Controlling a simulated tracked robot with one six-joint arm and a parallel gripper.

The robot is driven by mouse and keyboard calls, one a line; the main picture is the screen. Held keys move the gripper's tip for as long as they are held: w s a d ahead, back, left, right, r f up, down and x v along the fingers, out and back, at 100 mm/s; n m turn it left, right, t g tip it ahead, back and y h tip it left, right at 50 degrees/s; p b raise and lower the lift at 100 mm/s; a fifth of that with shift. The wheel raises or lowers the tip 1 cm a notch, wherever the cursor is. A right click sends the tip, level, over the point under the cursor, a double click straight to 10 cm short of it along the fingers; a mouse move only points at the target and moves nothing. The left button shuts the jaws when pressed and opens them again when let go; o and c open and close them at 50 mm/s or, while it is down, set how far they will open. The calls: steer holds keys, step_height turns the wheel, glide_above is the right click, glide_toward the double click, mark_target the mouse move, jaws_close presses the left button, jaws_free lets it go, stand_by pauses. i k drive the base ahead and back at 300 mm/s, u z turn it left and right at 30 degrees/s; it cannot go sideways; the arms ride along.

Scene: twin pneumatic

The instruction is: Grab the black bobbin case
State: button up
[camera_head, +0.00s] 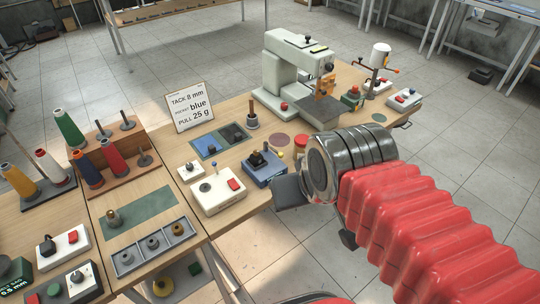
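No part can be named with certainty as the black bobbin case at this size. A small black piece (257,158) sits on top of a blue block (265,170) near the table's front edge. A grey tray (137,265) at the lower left holds small round bobbin-like parts, one in each of three compartments; their colours are dull grey to brown. My gripper (288,192) reaches in from the right on its red-sleeved arm, just right of and in front of the blue block. Its dark fingers are seen edge-on, and the gap between them is hidden.
A white control box (218,197) with a red button stands left of the blue block. A sewing machine (290,75) stands behind. Thread spools on a wooden rack (118,178) stand left, with a sign (190,107) behind.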

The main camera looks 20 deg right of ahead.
mark_target(255, 161)
steer(key=z, duration=0.05)
steer(key=k, duration=1.35)
steer(key=u, duration=0.45)
steer(key=i, duration=0.85)
steer(key=u, duration=0.65)
steer(key=i, duration=0.7)
steer(key=u, duration=0.05)
